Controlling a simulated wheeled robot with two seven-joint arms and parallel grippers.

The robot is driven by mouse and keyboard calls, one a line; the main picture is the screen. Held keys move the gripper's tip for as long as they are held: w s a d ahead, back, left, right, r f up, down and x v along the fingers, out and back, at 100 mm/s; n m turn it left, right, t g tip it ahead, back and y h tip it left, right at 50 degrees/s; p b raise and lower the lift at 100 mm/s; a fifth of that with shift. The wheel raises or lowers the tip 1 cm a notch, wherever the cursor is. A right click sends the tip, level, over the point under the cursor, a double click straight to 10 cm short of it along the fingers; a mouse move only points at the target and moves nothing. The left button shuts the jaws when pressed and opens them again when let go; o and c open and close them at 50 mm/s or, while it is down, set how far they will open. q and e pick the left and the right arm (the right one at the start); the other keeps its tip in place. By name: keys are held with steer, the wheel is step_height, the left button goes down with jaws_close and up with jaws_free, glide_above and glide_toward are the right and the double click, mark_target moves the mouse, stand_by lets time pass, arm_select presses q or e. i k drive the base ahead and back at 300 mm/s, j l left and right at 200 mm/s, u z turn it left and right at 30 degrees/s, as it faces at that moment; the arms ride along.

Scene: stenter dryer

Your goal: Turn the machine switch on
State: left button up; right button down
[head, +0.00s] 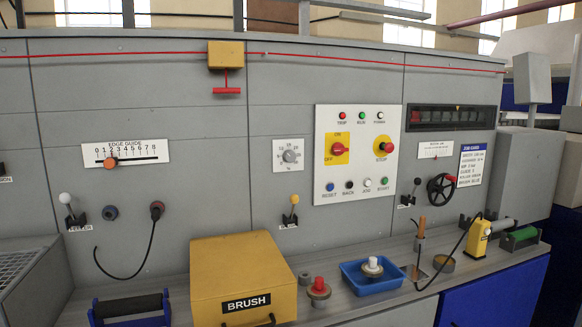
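The machine switch (339,149) is a red rotary knob on a yellow plate. The plate is marked ON at its top and OFF at its lower left. The knob's grip lies roughly level, but its exact pointing is too small to read surely. It sits at the left of a white control panel (360,172) on the grey machine front. Nothing covers the switch. Neither of my grippers shows in the head view.
A red stop button (381,146) sits right of the switch; several small buttons line the panel's bottom. Below are a yellow BRUSH box (243,265), a blue tray (352,283) and a yellow corded device (478,238) on the ledge. A red cord (370,60) runs above.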

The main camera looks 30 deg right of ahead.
mark_target(337, 148)
steer(key=z, duration=1.25)
